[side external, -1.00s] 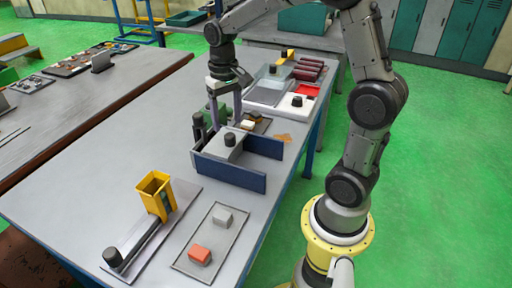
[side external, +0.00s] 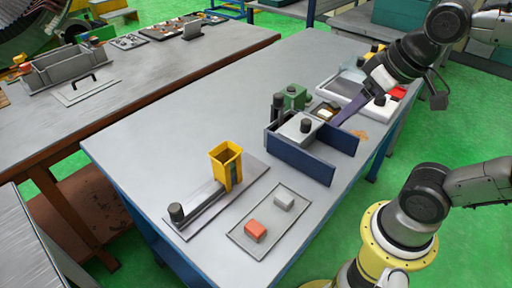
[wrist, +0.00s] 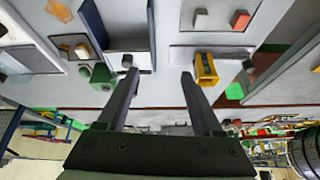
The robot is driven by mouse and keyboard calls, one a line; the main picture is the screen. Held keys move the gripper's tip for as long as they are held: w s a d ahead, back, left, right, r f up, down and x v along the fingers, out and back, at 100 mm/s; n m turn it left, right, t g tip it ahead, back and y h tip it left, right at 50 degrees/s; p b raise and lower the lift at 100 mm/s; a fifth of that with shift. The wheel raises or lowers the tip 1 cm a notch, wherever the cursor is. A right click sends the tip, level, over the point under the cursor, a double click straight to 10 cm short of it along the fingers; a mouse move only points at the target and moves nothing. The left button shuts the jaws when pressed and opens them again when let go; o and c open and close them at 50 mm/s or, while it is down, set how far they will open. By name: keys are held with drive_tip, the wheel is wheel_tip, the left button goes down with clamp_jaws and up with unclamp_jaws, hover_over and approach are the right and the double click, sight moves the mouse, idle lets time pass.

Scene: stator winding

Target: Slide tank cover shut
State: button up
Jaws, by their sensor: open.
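The tank (side external: 303,164) is a blue-walled open box on the grey bench. Its grey cover (side external: 296,134) with a black knob (side external: 307,125) lies over the left part, and the right part looks uncovered. My gripper (side external: 338,121) is tilted, its purple finger coming down from the upper right beside the tank's back right side. In the wrist view my gripper (wrist: 160,73) has its two fingers spread with nothing between them. The tank's blue wall (wrist: 93,22) and the cover's knob (wrist: 127,61) show there near the left finger, apparently not gripped.
In front, a yellow hopper (side external: 226,166) stands on a plate, beside a shallow tray (side external: 240,235) with a red block (side external: 255,230) and a grey block (side external: 284,201).

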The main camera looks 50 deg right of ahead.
drive_tip(key=s+f, duration=0.1)
drive_tip(key=s+f+n, duration=0.1)
drive_tip(key=shift+s+a+f, duration=0.1)
drive_tip(key=shift+s+f, duration=0.05)
drive_tip(key=shift+s, duration=0.15)
drive_tip(key=w+r+m+g, duration=0.1)
drive_tip(key=w+r+m, duration=0.2)
drive_tip(key=r, duration=0.2)
drive_tip(key=m+g, duration=0.4)
hover_over(307, 121)
wheel_tip(307, 121, down, 4)
wheel_tip(307, 121, down, 13)
drive_tip(key=shift+w+r, duration=0.1)
drive_tip(key=shift+r, duration=0.05)
clamp_jaws()
